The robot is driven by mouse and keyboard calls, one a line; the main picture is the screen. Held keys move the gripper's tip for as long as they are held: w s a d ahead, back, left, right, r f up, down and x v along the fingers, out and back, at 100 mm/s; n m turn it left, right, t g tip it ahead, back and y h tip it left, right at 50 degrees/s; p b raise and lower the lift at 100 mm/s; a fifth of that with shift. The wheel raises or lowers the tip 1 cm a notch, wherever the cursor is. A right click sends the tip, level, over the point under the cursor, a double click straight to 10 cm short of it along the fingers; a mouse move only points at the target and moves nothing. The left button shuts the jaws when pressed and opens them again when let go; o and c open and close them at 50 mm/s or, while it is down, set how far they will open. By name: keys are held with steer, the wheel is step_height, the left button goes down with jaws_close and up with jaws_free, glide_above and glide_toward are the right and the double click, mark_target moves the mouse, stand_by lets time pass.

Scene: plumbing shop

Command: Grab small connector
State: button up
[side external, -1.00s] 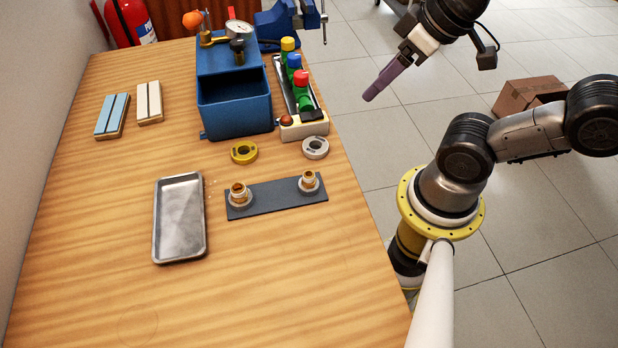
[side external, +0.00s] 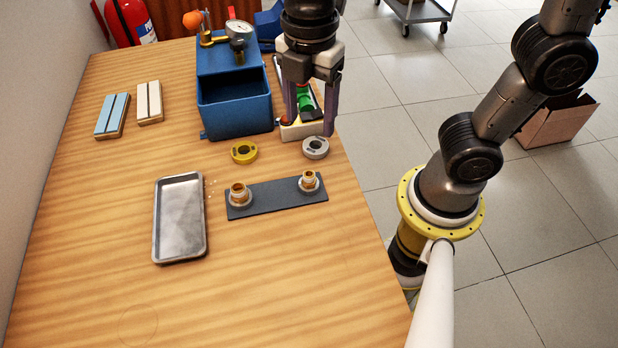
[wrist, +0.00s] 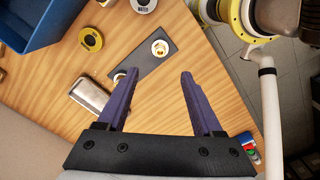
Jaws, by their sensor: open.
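Two brass connectors with pale collars stand upright on a dark grey plate (side external: 272,196). The smaller one (side external: 309,182) is at the plate's right end, and the larger one (side external: 239,193) at its left end. In the wrist view the smaller connector (wrist: 159,47) shows beyond the fingertips, between their lines. The larger one (wrist: 119,77) is partly hidden by the left finger there. My gripper (side external: 311,122) is open and empty, fingers pointing down, above the table's right edge, behind the plate. Its purple fingers also show wide apart in the wrist view (wrist: 160,74).
A yellow ring (side external: 244,152) and a grey ring (side external: 315,147) lie behind the plate. A blue box (side external: 233,112) stands left of my gripper. A metal tray (side external: 180,220) lies left of the plate. The front table area is clear.

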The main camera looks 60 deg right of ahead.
mark_target(309, 174)
steer(key=f, duration=1.3)
steer(key=shift+a+f, duration=0.25)
steer(key=shift+f, duration=0.1)
jaws_close()
